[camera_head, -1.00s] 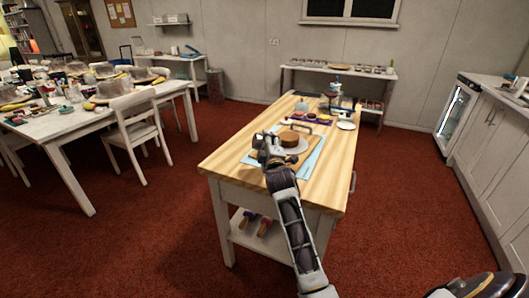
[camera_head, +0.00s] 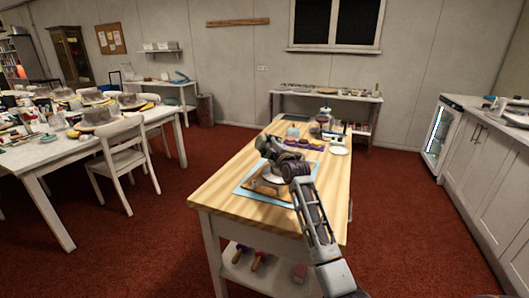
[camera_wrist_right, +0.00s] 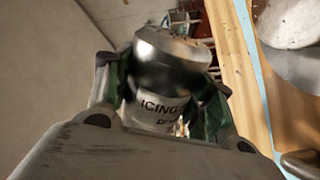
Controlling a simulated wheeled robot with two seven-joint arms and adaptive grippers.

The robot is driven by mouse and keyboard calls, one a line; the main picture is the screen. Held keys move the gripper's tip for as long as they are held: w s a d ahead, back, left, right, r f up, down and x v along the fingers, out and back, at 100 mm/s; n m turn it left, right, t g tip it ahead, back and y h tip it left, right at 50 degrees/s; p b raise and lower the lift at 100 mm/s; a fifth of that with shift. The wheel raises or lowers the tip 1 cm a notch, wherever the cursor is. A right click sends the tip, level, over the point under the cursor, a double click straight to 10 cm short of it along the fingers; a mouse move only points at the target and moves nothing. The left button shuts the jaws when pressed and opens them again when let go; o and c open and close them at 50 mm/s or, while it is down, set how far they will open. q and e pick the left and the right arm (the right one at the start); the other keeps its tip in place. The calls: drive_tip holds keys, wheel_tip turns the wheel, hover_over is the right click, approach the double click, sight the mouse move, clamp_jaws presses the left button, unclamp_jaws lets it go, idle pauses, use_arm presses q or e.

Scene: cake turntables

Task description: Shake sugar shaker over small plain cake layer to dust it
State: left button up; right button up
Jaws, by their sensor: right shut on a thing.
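My right gripper (camera_head: 268,148) is over the wooden table and shows beside the shaker in the right wrist view (camera_wrist_right: 160,100). It is shut on a metal-topped sugar shaker (camera_wrist_right: 165,110), whose label begins "ICING". The shaker looks tilted in the wrist view; it cannot be made out in the head view. A pale round plate or turntable (camera_head: 262,188) is on the blue mat below my gripper. My arm and gripper hide most of it, and I cannot make out the small plain cake layer. My left gripper is not in view.
The wooden table (camera_head: 235,217) has a pale blue mat (camera_head: 246,190). Farther back are a purple mat with small items (camera_head: 318,147), a white plate (camera_head: 338,150) and a jar (camera_head: 324,116). A cluttered white table (camera_head: 60,155) stands left.

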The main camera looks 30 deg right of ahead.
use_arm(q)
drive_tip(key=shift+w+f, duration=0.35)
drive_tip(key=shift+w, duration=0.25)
use_arm(e)
drive_tip(key=shift+w+d+r+y, duration=0.15)
drive_tip(key=shift+w+d+r, duration=0.1)
drive_tip(key=shift+w+d, duration=0.3)
drive_tip(key=shift+w+d+r+y, duration=0.15)
drive_tip(key=shift+w+d+r, duration=0.05)
drive_tip(key=shift+w+d, duration=0.3)
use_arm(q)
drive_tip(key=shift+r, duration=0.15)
use_arm(e)
drive_tip(key=shift+d, duration=0.1)
